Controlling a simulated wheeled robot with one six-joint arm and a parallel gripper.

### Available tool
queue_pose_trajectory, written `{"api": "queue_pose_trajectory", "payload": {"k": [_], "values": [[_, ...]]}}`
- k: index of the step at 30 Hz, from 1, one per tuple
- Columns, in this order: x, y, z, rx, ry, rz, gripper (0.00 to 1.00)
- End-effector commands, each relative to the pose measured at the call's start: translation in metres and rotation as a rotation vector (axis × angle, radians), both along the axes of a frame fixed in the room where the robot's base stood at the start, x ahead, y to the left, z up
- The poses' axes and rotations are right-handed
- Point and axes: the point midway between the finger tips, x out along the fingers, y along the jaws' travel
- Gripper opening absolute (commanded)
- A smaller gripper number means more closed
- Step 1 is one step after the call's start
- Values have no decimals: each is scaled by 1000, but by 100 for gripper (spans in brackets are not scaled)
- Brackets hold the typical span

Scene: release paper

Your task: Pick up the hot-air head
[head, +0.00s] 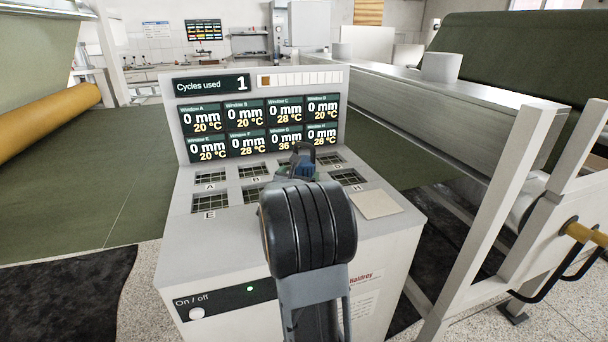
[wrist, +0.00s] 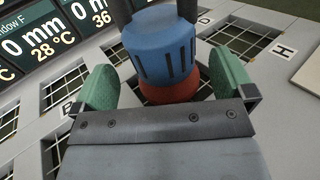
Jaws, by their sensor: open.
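The hot-air head shows in the wrist view as a blue slotted cylinder (wrist: 160,45) with a red part below it and dark uprights at the top edge. My gripper (wrist: 166,86) is open, with one green finger pad on each side of the head. Gaps show between the pads and the head, so it is not gripped. In the head view, a small blue part of the head (head: 304,170) shows above the bench top, just beyond my dark arm. My arm hides my fingers and most of the head there.
The white bench (head: 205,245) has several lettered grid windows in its top and a display panel (head: 258,113) standing behind them. A flat beige square (head: 376,204) lies to the right. A long metal machine (head: 440,115) and white frame stand further right.

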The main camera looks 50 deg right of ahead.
Motion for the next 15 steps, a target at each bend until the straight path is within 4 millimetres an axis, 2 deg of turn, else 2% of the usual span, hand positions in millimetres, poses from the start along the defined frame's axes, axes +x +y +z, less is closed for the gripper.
{"api": "queue_pose_trajectory", "payload": {"k": [6,15], "values": [[10,-28,0,2,1,-1,100],[15,-36,0,1,0,-1,100]]}}
